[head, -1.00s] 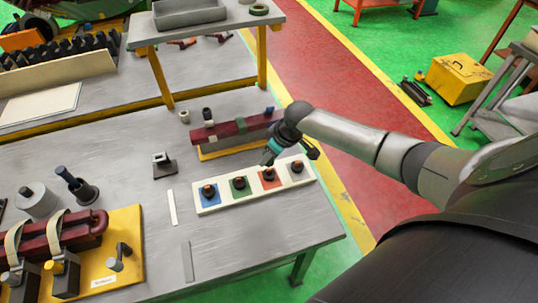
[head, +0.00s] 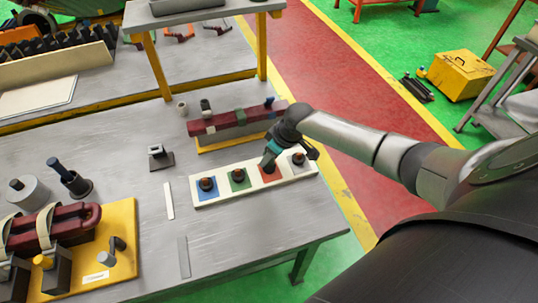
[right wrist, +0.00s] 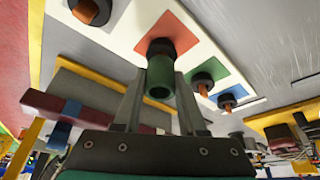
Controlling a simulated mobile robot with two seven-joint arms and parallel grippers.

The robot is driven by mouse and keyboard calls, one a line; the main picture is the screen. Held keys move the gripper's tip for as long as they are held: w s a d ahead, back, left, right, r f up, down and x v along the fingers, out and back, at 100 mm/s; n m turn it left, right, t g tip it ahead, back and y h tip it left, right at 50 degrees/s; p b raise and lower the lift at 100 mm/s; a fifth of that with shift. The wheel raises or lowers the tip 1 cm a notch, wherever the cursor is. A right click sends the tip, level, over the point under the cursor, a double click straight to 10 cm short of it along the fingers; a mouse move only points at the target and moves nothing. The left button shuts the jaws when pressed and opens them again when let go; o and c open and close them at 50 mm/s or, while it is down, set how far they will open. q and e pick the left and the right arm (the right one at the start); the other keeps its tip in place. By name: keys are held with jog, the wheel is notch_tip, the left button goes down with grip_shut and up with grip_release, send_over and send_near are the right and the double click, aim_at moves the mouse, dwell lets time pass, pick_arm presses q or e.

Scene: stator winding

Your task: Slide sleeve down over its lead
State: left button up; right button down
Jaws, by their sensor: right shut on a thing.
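A white strip (head: 218,201) carries blue, green, red and grey squares. Copper-coloured leads in dark round bases stand on the blue (head: 207,184), green (head: 238,175) and grey (head: 298,158) squares. My right gripper (head: 268,164) is over the red square (head: 278,178). In the right wrist view its fingers are shut on a green sleeve (right wrist: 159,78), which lines up with the dark base (right wrist: 160,48) on the red square and meets or overlaps it. The lead there is hidden, so how far the sleeve is over it cannot be told. My left gripper is out of view.
A dark red bar (head: 215,124) with coloured bands lies on a yellow-edged stand behind the strip. A small metal block (head: 160,158) stands left of it. A yellow board (head: 122,250) with red coils is at the lower left. The table in front of the strip is clear.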

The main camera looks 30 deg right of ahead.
jog(key=shift+c, duration=1.9)
grip_release()
jog(key=p+v, duration=0.2)
jog(key=v, duration=1.3)
jog(key=shift+s, duration=0.15)
